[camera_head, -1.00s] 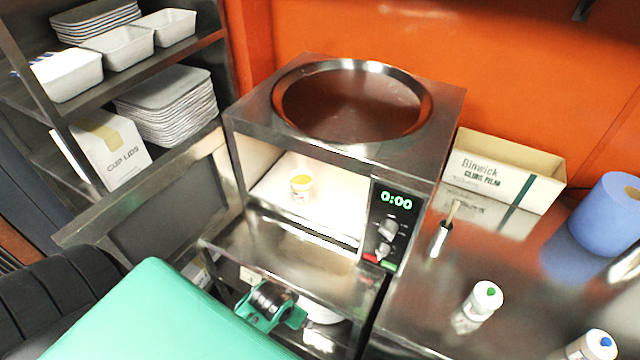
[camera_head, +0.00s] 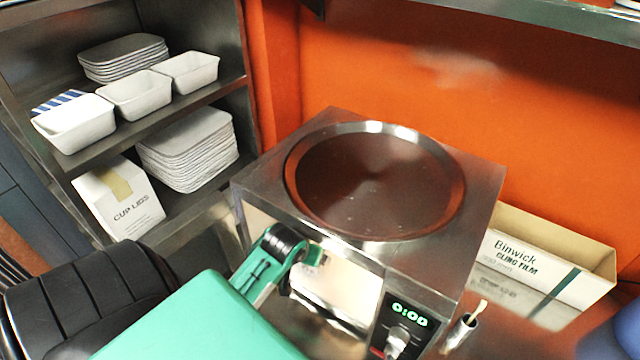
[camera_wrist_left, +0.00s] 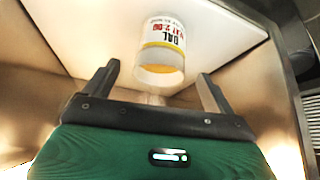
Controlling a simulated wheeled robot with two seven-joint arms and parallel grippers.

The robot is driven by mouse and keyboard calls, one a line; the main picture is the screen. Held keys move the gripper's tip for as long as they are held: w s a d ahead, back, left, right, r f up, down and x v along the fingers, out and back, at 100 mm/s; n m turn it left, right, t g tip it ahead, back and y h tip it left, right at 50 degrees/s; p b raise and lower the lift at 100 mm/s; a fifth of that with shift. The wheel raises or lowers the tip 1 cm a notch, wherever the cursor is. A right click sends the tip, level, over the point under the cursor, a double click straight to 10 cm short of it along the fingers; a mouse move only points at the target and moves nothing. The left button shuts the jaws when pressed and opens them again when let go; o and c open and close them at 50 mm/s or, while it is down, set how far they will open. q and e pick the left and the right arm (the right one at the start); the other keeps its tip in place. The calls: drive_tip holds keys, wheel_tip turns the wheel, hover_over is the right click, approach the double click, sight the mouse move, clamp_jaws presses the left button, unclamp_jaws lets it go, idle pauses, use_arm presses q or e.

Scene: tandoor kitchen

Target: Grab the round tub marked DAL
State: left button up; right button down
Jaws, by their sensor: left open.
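The round tub marked DAL (camera_wrist_left: 165,32) is white with red and dark lettering and a yellow band. In the left wrist view it sits on the pale floor (camera_wrist_left: 90,25) of the oven, ahead of my open left gripper (camera_wrist_left: 158,70) and roughly centred between its two fingers. The fingers do not visibly grip it. In the head view my green and black left arm (camera_head: 258,268) reaches to the front opening of the steel oven (camera_head: 470,185), and the tub and fingertips cannot be made out there. My right gripper is not in view.
The oven has a round dark top plate (camera_head: 375,185) and a display panel (camera_head: 405,325). A cling film box (camera_head: 540,265) stands at right. Shelves at left hold white tubs (camera_head: 135,95), stacked trays (camera_head: 190,150) and a cup lids box (camera_head: 120,200). The oven side wall (camera_wrist_left: 265,85) lies close right of the gripper.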

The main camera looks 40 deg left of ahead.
use_arm(q)
drive_tip(key=shift+w+a+f, duration=0.1)
drive_tip(key=shift+w+f, duration=0.05)
drive_tip(key=shift+w, duration=0.05)
drive_tip(key=shift+s+f, duration=0.15)
drive_tip(key=shift+w+f+p, duration=0.25)
drive_tip(key=shift+f+p, duration=0.3)
drive_tip(key=shift+f, duration=0.15)
drive_tip(key=p+x, duration=0.1)
drive_tip(key=x, duration=0.3)
drive_tip(key=shift+f, duration=0.1)
drive_tip(key=shift+w+a, duration=0.1)
drive_tip(key=shift+w, duration=0.05)
drive_tip(key=shift+c, duration=0.7)
drive_tip(key=c, duration=1.1)
drive_tip(key=shift+c, duration=0.5)
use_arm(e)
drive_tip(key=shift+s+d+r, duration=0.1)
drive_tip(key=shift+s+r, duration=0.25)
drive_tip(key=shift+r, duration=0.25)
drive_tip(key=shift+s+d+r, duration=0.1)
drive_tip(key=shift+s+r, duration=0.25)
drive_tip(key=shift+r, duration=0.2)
